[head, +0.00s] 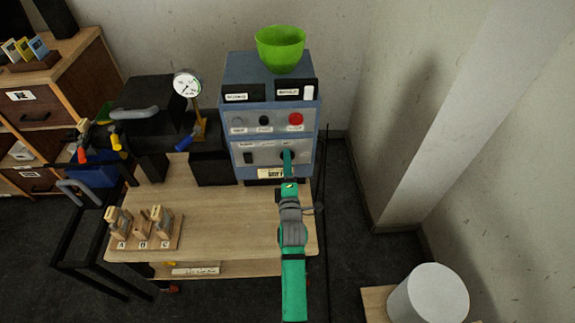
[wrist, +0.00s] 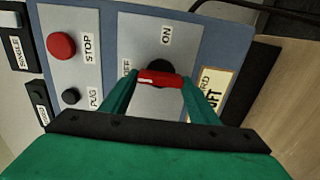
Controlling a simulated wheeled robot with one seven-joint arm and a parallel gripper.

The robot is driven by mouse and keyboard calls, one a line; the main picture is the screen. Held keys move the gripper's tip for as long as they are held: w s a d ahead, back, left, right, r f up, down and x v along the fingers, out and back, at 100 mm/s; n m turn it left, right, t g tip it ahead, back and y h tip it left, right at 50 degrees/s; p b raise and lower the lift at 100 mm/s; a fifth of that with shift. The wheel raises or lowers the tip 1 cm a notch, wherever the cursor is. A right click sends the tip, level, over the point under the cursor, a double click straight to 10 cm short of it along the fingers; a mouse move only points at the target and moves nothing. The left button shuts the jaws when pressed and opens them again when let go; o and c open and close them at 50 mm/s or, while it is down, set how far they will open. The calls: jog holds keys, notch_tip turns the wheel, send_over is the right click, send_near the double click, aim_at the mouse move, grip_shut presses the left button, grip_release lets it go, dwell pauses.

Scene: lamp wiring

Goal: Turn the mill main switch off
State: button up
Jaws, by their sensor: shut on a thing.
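The mill main switch is a red handle (wrist: 160,79) on a dark round base, on the lower grey panel of a blue control cabinet (head: 232,75). In the wrist view an ON label (wrist: 167,33) stands above it and a partly hidden label ending in FF (wrist: 127,68) is to its left. The handle lies left to right in that view, its left end near the FF label. My gripper (wrist: 158,82) is shut on the handle, with one green finger at each end. In the head view my gripper (head: 288,158) reaches the lower panel and hides most of the switch.
A red STOP button (wrist: 61,46) and a black PLUG-like labelled button (wrist: 71,96) are beside the switch panel. A green bowl (head: 280,48) stands on the cabinet. A dial gauge (head: 187,83) and wooden stand (head: 155,245) are to the left. The table's middle (head: 225,215) is clear.

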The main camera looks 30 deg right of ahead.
dwell(0.4)
jog(key=o, duration=1)
jog(key=shift+o, duration=0.2)
jog(key=shift+s, duration=0.1)
jog(key=v, duration=1)
jog(key=shift+s, duration=0.3)
jog(key=shift+w+a, duration=0.1)
jog(key=shift+a, duration=0.05)
